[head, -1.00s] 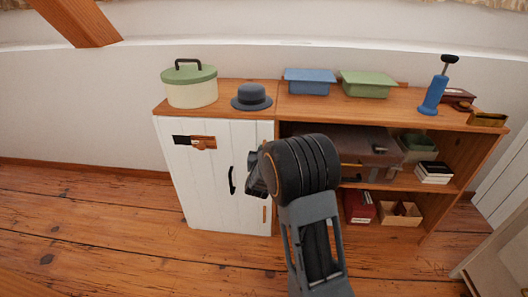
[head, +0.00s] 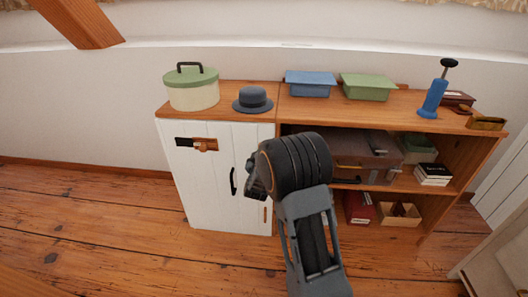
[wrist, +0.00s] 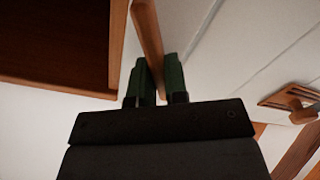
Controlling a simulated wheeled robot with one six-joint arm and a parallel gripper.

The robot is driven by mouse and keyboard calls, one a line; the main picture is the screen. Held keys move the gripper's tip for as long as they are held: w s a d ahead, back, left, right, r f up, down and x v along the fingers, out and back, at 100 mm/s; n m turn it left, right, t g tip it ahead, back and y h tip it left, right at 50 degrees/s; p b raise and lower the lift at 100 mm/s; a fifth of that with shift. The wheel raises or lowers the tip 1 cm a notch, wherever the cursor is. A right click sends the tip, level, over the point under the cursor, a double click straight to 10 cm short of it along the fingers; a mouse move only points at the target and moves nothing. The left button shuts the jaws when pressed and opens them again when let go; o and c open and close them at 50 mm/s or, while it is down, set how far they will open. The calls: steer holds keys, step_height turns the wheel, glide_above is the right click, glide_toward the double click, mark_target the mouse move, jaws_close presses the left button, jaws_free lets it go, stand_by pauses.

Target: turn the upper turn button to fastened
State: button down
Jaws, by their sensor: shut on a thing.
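My gripper (wrist: 160,85) has its green fingertips closed on a narrow wooden strip (wrist: 147,35), which appears to be the upper turn button; the strip runs between the fingers and extends beyond them. In the head view my gripper (head: 252,183) is at the right side of the white plank door (head: 205,185), and my own wrist hides the held strip. A small vertical wooden turn button (head: 266,214) shows lower on the door's right edge.
Open shelves with a brown suitcase (head: 368,150) adjoin on the right. A hat (head: 252,100) and lidded pot (head: 192,90) stand on top. Floor in front is clear.

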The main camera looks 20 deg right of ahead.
steer(key=n, duration=0.2)
steer(key=n+p, duration=0.2)
steer(key=n, duration=0.1)
steer(key=shift+w+a+f+n, duration=0.15)
steer(key=shift+a+n, duration=0.1)
steer(key=shift+n, duration=0.05)
steer(key=n, duration=0.2)
steer(key=n+p, duration=0.1)
steer(key=n, duration=0.1)
steer(key=f+n+p, duration=0.1)
steer(key=n, duration=0.1)
steer(key=shift+w+a+n, duration=0.1)
steer(key=shift+n, duration=0.2)
steer(key=c, duration=1.1)
jaws_free()
steer(key=shift+c, duration=0.2)
steer(key=shift+p, duration=0.3)
steer(key=p+v, duration=0.2)
steer(key=v, duration=1.2)
